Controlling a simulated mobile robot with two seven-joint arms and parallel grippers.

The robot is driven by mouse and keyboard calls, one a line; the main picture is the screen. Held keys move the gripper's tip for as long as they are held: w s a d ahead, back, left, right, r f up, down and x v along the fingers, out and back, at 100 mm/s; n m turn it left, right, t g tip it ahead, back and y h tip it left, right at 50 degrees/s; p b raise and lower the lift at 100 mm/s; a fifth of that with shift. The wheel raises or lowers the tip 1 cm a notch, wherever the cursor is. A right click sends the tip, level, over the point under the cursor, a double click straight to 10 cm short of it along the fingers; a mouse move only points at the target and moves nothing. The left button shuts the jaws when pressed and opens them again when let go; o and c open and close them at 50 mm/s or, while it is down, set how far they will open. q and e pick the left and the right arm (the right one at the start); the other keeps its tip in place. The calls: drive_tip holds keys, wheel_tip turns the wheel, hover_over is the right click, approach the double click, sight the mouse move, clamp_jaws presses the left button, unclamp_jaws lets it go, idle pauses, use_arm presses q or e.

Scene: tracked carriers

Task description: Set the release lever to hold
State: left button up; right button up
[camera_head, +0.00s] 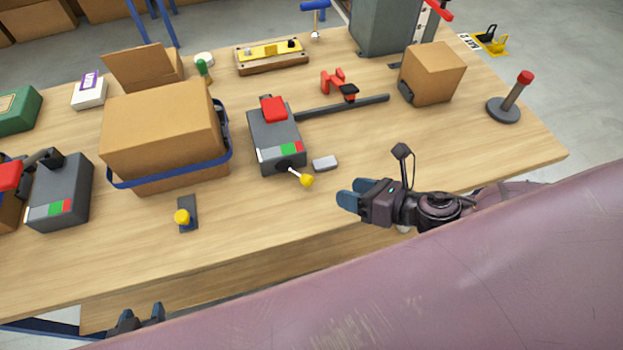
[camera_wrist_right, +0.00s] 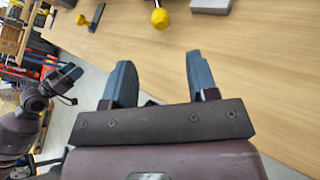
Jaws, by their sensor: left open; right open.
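A dark grey box (camera_head: 274,138) with a red top block stands mid-table. A lever with a yellow knob (camera_head: 306,181) sticks out of its front, pointing down to the right, near a white, green and red band. The knob also shows in the right wrist view (camera_wrist_right: 160,18). My right gripper (camera_head: 349,193) is open and empty, to the right of the knob and apart from it; its two blue fingers (camera_wrist_right: 159,62) face the knob. My left gripper (camera_head: 137,318) is open at the bottom left, below the table's front edge, partly hidden. Which lever position means hold cannot be read.
A small grey block (camera_head: 324,163) lies right of the lever. A second yellow knob (camera_head: 182,216) stands on a dark plate. A similar grey box (camera_head: 60,190) stands left. A cardboard box (camera_head: 162,125) with a blue strap stands between. The front table strip is mostly clear.

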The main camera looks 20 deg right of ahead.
sight(312, 182)
drive_tip(key=shift+w+n, duration=0.1)
drive_tip(key=shift+n, duration=0.8)
drive_tip(key=b+x, duration=0.1)
drive_tip(key=x, duration=0.9)
drive_tip(key=shift+w+a+f, duration=0.2)
drive_tip(key=shift+w+a, duration=0.05)
clamp_jaws()
